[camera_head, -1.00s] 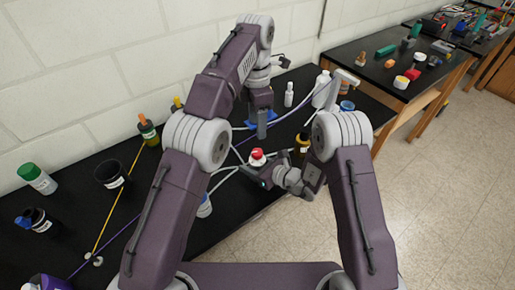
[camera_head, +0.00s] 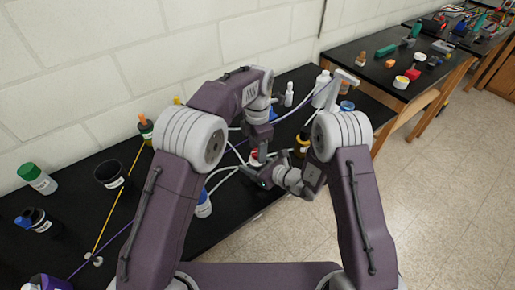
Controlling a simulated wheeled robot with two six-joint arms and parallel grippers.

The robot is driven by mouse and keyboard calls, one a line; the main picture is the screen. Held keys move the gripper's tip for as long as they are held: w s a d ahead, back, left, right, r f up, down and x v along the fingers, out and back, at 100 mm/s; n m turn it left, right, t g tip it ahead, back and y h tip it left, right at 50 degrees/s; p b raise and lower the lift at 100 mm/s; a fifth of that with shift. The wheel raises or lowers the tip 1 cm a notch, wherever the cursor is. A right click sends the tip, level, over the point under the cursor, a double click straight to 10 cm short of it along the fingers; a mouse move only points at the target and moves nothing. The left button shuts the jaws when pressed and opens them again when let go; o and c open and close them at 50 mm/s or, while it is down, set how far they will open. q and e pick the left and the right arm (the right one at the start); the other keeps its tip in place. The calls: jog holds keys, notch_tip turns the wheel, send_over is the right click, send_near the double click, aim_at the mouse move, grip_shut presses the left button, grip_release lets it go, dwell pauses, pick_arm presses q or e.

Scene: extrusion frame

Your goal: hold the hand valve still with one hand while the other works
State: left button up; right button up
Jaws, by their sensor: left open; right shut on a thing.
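The hand valve (camera_head: 254,155) has a red top and pale tubing beside it, and sits near the front of the black bench. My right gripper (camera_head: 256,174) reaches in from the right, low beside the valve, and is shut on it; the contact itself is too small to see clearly. My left gripper (camera_head: 262,151) points down from above, open, right at the valve's red top. It covers part of the red top, so I cannot tell whether its fingers touch it.
A dark bottle with a yellow band (camera_head: 302,140) stands close right of the valve. Pale tubes cross the bench around the valve.

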pick_arm(q)
jog(key=shift+f, duration=0.2)
grip_shut()
